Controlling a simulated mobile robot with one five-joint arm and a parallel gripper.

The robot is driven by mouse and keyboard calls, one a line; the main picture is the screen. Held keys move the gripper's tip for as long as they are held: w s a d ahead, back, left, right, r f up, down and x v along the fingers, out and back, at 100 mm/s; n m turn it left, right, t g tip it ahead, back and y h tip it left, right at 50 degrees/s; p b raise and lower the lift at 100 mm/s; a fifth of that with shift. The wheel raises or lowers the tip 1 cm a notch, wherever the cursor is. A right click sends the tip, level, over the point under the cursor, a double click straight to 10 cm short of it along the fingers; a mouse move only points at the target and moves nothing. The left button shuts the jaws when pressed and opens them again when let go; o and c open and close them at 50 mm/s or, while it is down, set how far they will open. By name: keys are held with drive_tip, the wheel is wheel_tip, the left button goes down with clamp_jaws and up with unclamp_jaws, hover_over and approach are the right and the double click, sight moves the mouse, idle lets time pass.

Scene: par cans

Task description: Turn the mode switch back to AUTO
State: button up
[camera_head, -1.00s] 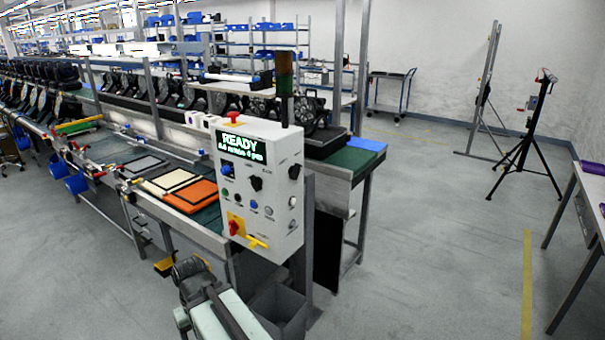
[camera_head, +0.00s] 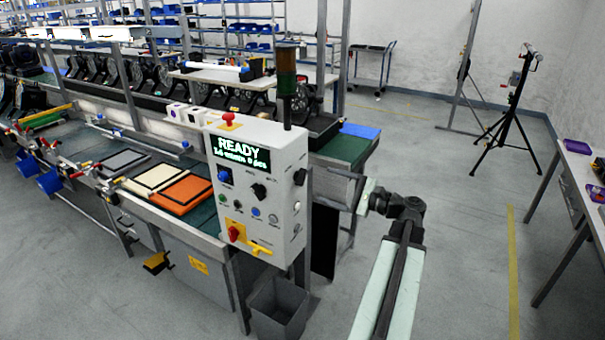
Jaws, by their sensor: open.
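The white control box (camera_head: 282,158) stands at the front end of the bench, with a green-lit READY display (camera_head: 240,153). Its face carries a blue knob (camera_head: 225,176), a black knob (camera_head: 259,191) and a red knob (camera_head: 235,232) on yellow. The labels are too small to read, so I cannot tell which knob is the mode switch or where it points. My gripper (camera_head: 363,197) is to the right of the box, apart from it and its knobs. It points left and looks empty; its fingertips are small in view.
A grey bin (camera_head: 277,306) stands on the floor below the box. A signal tower (camera_head: 287,85) rises behind it. Black and orange framed trays (camera_head: 185,191) lie on the bench to the left. Open floor lies to the right, with a tripod (camera_head: 511,115) and a table (camera_head: 579,185).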

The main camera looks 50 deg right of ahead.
sight(305, 178)
drive_tip(key=x, duration=0.8)
drive_tip(key=shift+s, duration=0.1)
drive_tip(key=c, duration=1.4)
